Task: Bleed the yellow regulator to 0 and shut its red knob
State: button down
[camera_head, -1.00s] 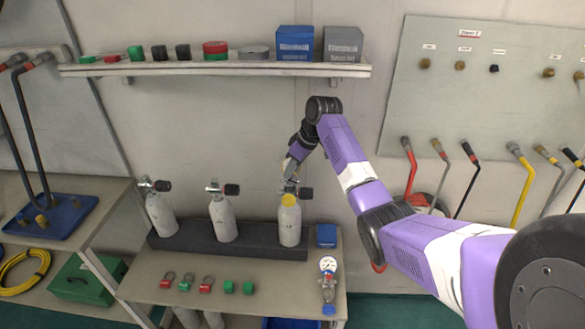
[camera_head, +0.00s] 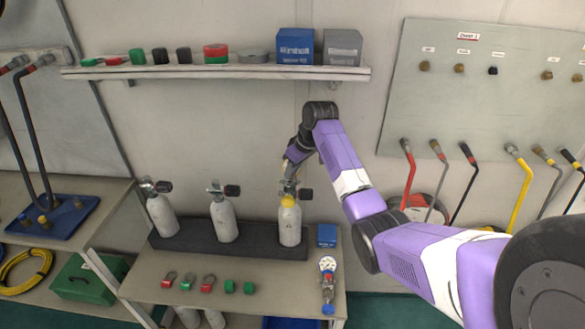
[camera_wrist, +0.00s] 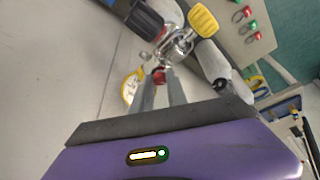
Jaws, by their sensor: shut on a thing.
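The yellow regulator sits on the valve of the rightmost grey cylinder (camera_head: 289,226); its yellow part (camera_head: 287,201) shows just below my gripper (camera_head: 288,181) in the head view. In the wrist view a ribbed yellow knob (camera_wrist: 203,20) stands on the metal valve body, with a black knob (camera_wrist: 146,19) to its left. A yellow-rimmed gauge (camera_wrist: 131,88) is partly hidden by a finger, and its reading cannot be made out. The small red knob (camera_wrist: 159,76) is at my fingertips, and my gripper (camera_wrist: 161,84) is shut on it.
Two more cylinders (camera_head: 223,220) (camera_head: 161,215) stand left in the dark rack (camera_head: 185,239). Red and green shackle-like pieces (camera_head: 187,282) and a gauge assembly (camera_head: 328,285) lie on the bench front. A shelf (camera_head: 215,72) with boxes runs above; a hose panel (camera_head: 480,90) is at right.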

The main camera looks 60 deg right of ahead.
jog(key=m, duration=0.2)
jog(key=m+h, duration=0.2)
jog(key=m, duration=0.1)
jog(key=shift+w+a+m+g+p, duration=0.2)
jog(key=shift+a+m+g+p, duration=0.1)
jog(key=shift+g+p, duration=0.1)
jog(key=m, duration=0.2)
jog(key=m+g+h, duration=0.1)
jog(key=m, duration=0.1)
jog(key=m+g, duration=0.1)
jog(key=m, duration=0.1)
jog(key=shift+w+a, duration=0.1)
jog(key=shift+w, duration=0.15)
jog(key=m+g, duration=0.1)
jog(key=m, duration=0.1)
jog(key=m+b, duration=0.1)
jog(key=m, duration=0.1)
jog(key=shift+w+m+g+h, duration=0.15)
jog(key=shift+m+g+h, duration=0.15)
jog(key=shift+g, duration=0.1)
jog(key=shift+m+g+b, duration=0.6)
jog(key=shift+m+b, duration=0.5)
jog(key=shift+m, duration=0.5)
jog(key=c, duration=1.6)
grip_release()
jog(key=shift+r, duration=0.1)
